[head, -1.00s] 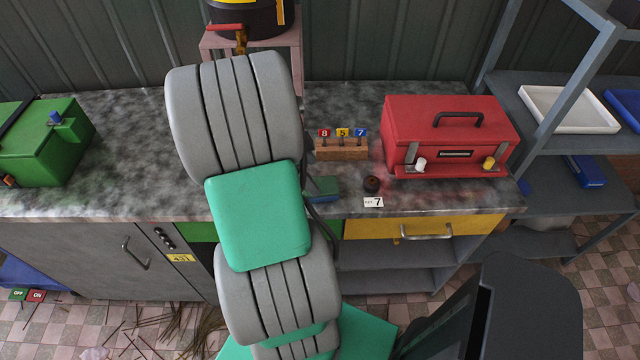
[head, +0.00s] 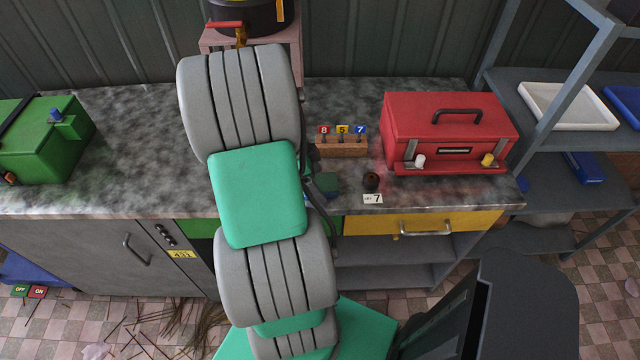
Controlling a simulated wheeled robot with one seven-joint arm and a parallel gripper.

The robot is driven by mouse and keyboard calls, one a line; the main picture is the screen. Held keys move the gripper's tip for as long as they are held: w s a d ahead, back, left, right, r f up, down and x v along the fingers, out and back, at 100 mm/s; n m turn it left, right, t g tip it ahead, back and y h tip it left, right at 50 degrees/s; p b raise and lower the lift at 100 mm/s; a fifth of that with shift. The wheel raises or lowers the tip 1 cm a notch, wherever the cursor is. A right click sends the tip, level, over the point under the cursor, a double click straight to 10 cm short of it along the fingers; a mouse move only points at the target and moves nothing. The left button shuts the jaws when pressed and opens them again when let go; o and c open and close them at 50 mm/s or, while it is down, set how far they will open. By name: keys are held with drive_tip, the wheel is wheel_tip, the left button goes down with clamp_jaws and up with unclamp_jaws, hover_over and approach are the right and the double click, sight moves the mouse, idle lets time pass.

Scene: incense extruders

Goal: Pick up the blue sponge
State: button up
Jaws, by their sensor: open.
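The sponge (head: 328,184), a small block with a dull green top and blue lower part, lies on the grey mottled counter near its front edge. It is just right of my arm's green link, and its left part is hidden. My gripper (head: 313,184) shows only as dark pieces at the sponge's left side, mostly hidden behind my arm. It is open. I cannot tell whether a finger touches the sponge.
Behind are a wooden block with numbered tags (head: 342,147) and a red toolbox (head: 448,135). A green box (head: 45,140) stands at left. The counter (head: 130,130) between is clear.

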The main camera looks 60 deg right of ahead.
drive_tip(key=shift+c, duration=0.6)
drive_tip(key=c, duration=1.3)
drive_tip(key=shift+r+p, duration=0.3)
drive_tip(key=shift+p, duration=0.1)
drive_tip(key=shift+r, duration=0.15)
drive_tip(key=b+v, duration=0.1)
drive_tip(key=v, duration=0.3)
drive_tip(key=shift+s+a+r+b, duration=0.1)
drive_tip(key=shift+s+b, duration=0.3)
drive_tip(key=w+a+r+b, duration=0.1)
drive_tip(key=w+a+r, duration=0.2)
drive_tip(key=a+r, duration=0.5)
drive_tip(key=a, duration=0.4)
drive_tip(key=shift+w+a+r+b, duration=0.2)
drive_tip(key=shift+w+r+b, duration=0.1)
drive_tip(key=shift+w, duration=0.05)
